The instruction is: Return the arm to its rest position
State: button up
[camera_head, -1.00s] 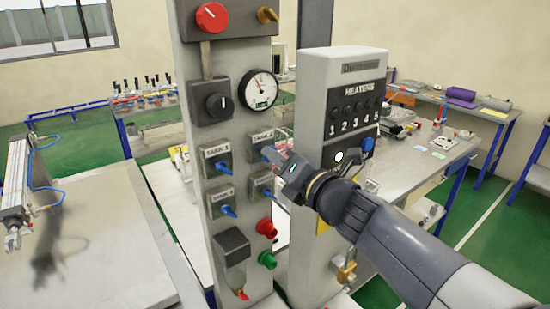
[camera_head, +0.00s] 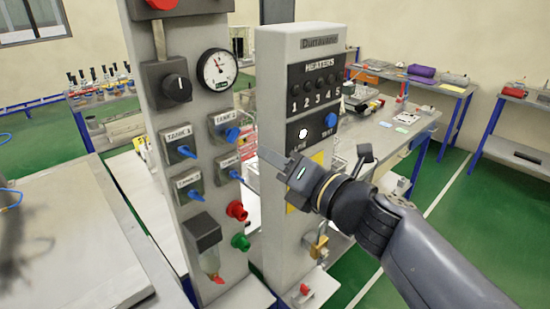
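My gripper (camera_head: 275,163) is at the end of my dark arm, in front of the grey heaters column. It points left toward the pneumatic panel (camera_head: 185,110) and is apart from the panel's blue tank valves. One finger and a second dark finger part show, with a gap between them, and I see nothing held. The tank valves include an upper right one (camera_head: 231,134) and a lower right one (camera_head: 235,175). Two more valves sit to their left, the upper (camera_head: 185,151) and the lower (camera_head: 182,198).
The heaters column (camera_head: 290,45) stands just behind my gripper, with a brass padlock (camera_head: 318,247) low on it. A grey table (camera_head: 70,230) lies at left. Benches with equipment (camera_head: 410,90) stand behind. Open green floor (camera_head: 490,215) lies to the right.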

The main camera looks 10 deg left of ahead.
aim_at(236, 137)
jog(key=p+x, duration=0.1)
jog(key=x, duration=1)
dwell(0.3)
